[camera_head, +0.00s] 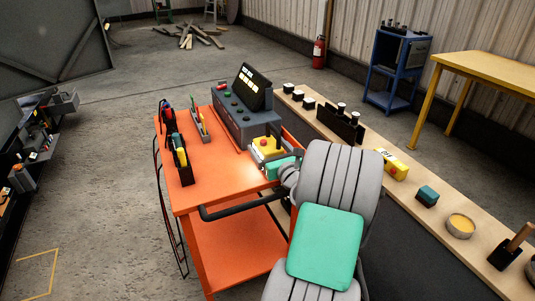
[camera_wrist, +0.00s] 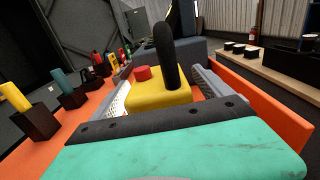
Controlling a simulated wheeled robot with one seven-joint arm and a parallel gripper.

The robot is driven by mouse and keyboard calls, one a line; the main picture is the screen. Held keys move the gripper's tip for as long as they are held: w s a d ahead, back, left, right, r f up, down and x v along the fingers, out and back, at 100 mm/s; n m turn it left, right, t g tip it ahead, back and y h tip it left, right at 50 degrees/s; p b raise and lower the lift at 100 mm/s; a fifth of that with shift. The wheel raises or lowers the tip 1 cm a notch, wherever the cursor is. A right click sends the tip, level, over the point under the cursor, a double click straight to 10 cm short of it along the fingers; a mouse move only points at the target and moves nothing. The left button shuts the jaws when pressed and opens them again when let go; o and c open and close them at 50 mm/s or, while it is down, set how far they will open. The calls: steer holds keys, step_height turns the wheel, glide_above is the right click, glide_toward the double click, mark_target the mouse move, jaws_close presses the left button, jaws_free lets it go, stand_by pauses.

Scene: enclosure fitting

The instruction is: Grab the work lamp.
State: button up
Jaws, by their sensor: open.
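A yellow block with a red button and a dark upright handle, apparently the work lamp (camera_head: 266,148), stands on the orange cart (camera_head: 185,197). A bright glow lies on the cart top beside it. In the wrist view the yellow lamp body (camera_wrist: 160,97) sits straight ahead, its dark handle rising in the middle. My gripper (camera_wrist: 165,90) is open, with one grey finger on each side of the yellow body. Whether the fingers touch it I cannot tell. In the head view my arm and teal gripper housing hide the lamp's near side.
A dark control console (camera_head: 243,108) stands just behind the lamp. Tool holders (camera_head: 182,165) line the cart's left side. A long bench (camera_head: 375,150) with a yellow box (camera_head: 392,165) and small blocks runs along the right. The cart's front left top is clear.

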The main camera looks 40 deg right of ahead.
jaws_close()
steer(key=shift+r, duration=0.15)
stand_by(1.0)
